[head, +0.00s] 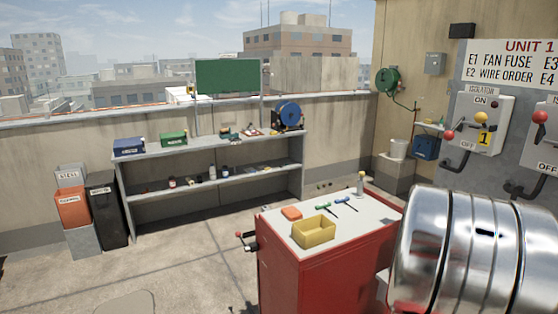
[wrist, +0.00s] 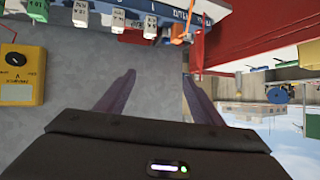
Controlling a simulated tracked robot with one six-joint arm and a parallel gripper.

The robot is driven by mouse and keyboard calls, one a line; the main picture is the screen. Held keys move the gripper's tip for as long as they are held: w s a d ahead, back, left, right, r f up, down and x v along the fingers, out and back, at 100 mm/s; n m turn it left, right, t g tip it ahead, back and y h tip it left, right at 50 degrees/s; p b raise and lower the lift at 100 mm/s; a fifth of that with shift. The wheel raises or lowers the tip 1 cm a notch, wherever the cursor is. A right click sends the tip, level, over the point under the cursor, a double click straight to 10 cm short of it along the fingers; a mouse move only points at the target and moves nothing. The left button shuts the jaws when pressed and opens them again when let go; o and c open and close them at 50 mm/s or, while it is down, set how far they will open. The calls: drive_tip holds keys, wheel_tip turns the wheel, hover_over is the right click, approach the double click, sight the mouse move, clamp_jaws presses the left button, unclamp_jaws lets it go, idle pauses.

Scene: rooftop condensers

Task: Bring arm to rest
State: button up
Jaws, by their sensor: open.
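My gripper (wrist: 158,76) shows in the wrist view with its two fingers spread apart and nothing between them. The fingers are over a plain grey surface (wrist: 158,95). A row of small labelled parts (wrist: 135,18) in white, green, blue and orange runs along the top of that view, beyond the fingertips. A yellow box with a black knob (wrist: 20,72) is at the left, apart from the fingers. In the head view, a large silver cylinder, part of my arm, fills the lower right, and my gripper is out of sight.
A red cabinet (head: 325,268) stands close in front, with a yellow bin (head: 314,231) and small tools on its top. The unit panel with isolator switches (head: 483,122) is at the right. A shelf (head: 210,165) and bins (head: 105,212) line the left wall. Floor at left is open.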

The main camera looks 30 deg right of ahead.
drive_tip(key=w+a+n+t+y, duration=0.1)
drive_tip(key=w+a+n+y, duration=0.3)
drive_tip(key=a, duration=0.9)
drive_tip(key=w+a+n+t+y, duration=0.15)
drive_tip(key=w+a+y, duration=0.3)
drive_tip(key=a, duration=0.85)
drive_tip(key=s+a+r+n+y, duration=0.1)
drive_tip(key=s+a+r+n, duration=0.1)
drive_tip(key=a, duration=0.8)
drive_tip(key=s+a+r+n+y, duration=0.1)
drive_tip(key=a+r+n, duration=0.2)
drive_tip(key=a, duration=0.7)
drive_tip(key=s+a+r+n+y, duration=0.1)
drive_tip(key=s+a+r+n, duration=0.1)
drive_tip(key=a+n, duration=0.4)
drive_tip(key=a+r, duration=0.1)
drive_tip(key=a, duration=0.4)
drive_tip(key=shift+s+r, duration=0.25)
drive_tip(key=shift+s, duration=0.1)
drive_tip(key=shift+c, duration=0.4)
